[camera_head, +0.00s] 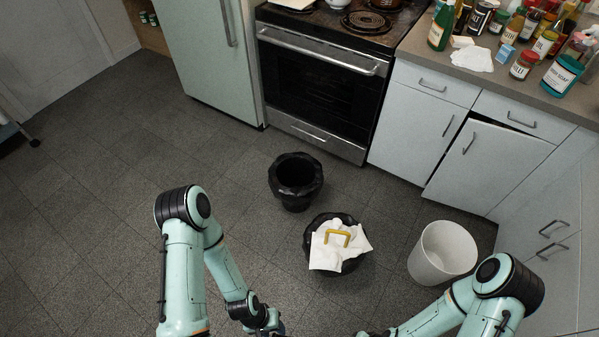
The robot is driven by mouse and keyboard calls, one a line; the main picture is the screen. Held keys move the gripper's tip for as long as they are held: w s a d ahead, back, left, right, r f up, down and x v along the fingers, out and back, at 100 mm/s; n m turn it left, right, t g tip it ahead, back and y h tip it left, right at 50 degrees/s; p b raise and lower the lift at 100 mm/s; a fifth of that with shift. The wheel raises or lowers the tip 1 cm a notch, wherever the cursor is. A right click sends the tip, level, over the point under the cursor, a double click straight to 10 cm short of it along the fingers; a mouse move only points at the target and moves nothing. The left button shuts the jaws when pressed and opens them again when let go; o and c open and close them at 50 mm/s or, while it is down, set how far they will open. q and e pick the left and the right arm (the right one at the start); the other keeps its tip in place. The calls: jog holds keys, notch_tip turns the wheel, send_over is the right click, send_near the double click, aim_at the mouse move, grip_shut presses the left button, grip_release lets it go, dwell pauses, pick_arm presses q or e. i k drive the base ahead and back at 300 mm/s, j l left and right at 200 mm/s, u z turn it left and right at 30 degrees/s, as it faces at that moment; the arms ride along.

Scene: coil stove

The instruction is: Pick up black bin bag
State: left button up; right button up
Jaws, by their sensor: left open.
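A black bin bag (351,265) stands on the floor, round and full, with crumpled white paper (328,256) and a yellow handle-shaped piece (337,236) on top. Behind it to the left is a black bin (295,178) with a black liner folded over its rim; its inside looks dark and empty. My left gripper (272,328) is open at the bottom edge, in front of the bag and to its left, apart from it. Of my right gripper, only a dark bit (372,333) shows at the bottom edge; its fingers are cut off.
A white bin (443,252) stands on the floor to the right, near the cabinets (487,165). One cabinet door stands ajar. A stove (322,85) and a pale green fridge (210,60) line the back. Bottles crowd the counter (435,62). The tiled floor on the left is clear.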

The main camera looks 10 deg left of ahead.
aim_at(297, 178)
jog(key=z, duration=1.3)
jog(key=u, duration=1.85)
jog(key=i+j+z, duration=0.15)
jog(key=z, duration=0.25)
jog(key=i+j+z, duration=0.15)
jog(key=z, duration=0.2)
jog(key=i+j+z, duration=0.15)
jog(key=j, duration=0.15)
jog(key=i+j+z, duration=0.15)
jog(key=j, duration=0.2)
jog(key=i+j+z, duration=0.1)
jog(key=j, duration=0.25)
